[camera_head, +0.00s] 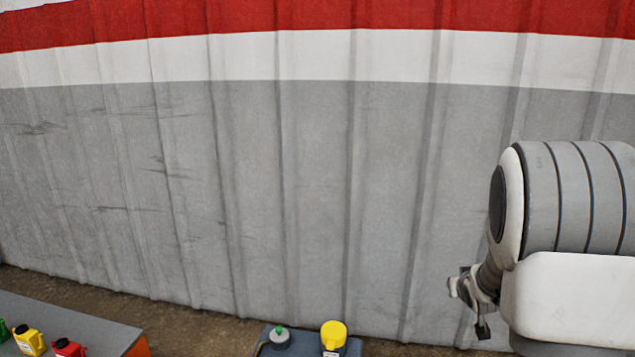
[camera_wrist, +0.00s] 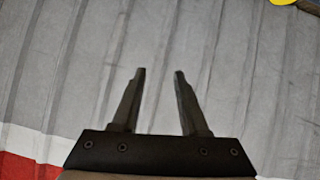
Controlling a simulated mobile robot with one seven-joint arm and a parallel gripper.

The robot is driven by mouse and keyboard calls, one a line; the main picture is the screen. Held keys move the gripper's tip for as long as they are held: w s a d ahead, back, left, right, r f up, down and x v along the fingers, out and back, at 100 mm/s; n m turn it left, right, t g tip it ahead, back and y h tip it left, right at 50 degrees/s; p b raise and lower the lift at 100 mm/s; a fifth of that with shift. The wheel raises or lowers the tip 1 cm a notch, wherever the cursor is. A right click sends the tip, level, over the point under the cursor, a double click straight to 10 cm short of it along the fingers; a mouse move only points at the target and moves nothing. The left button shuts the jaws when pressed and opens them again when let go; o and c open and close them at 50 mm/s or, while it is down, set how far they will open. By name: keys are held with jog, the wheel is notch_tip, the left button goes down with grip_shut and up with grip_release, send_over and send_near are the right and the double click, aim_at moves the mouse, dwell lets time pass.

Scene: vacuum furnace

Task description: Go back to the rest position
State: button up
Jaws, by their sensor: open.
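My gripper (camera_wrist: 160,74) shows in the wrist view with its two dark fingers apart and nothing between them. Behind the fingers is the grey corrugated wall (camera_wrist: 60,60). In the head view my gripper (camera_head: 468,290) is small and partly hidden by my arm at the right side. It hangs in the air in front of the wall (camera_head: 300,190), clear of the objects at the bottom of the picture.
At the bottom left, a grey table (camera_head: 90,325) holds yellow (camera_head: 28,340), red (camera_head: 68,347) and green (camera_head: 4,330) containers. At the bottom middle, a dark blue surface (camera_head: 310,350) bears a yellow round-topped item (camera_head: 333,334) and a grey item with a green knob (camera_head: 279,337).

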jog(key=s+a+r+g, duration=0.1)
jog(key=s+a+r, duration=0.5)
jog(key=s+r, duration=0.15)
jog(key=s+a+r+g+y, duration=0.15)
jog(key=s+a, duration=0.25)
jog(key=s, duration=0.4)
jog(key=s+a+r+n+g+y, duration=0.1)
jog(key=s+a+r, duration=0.1)
jog(key=s+a, duration=0.5)
jog(key=s+a+r+g+y, duration=0.1)
jog(key=s+a+r, duration=0.1)
jog(key=s, duration=0.8)
notch_tip(320, 180, up, 13)
jog(key=p, duration=1.3)
jog(key=shift+s+f, duration=0.2)
jog(key=shift+s, duration=0.15)
jog(key=shift+d+g, duration=0.1)
jog(key=shift+g, duration=0.15)
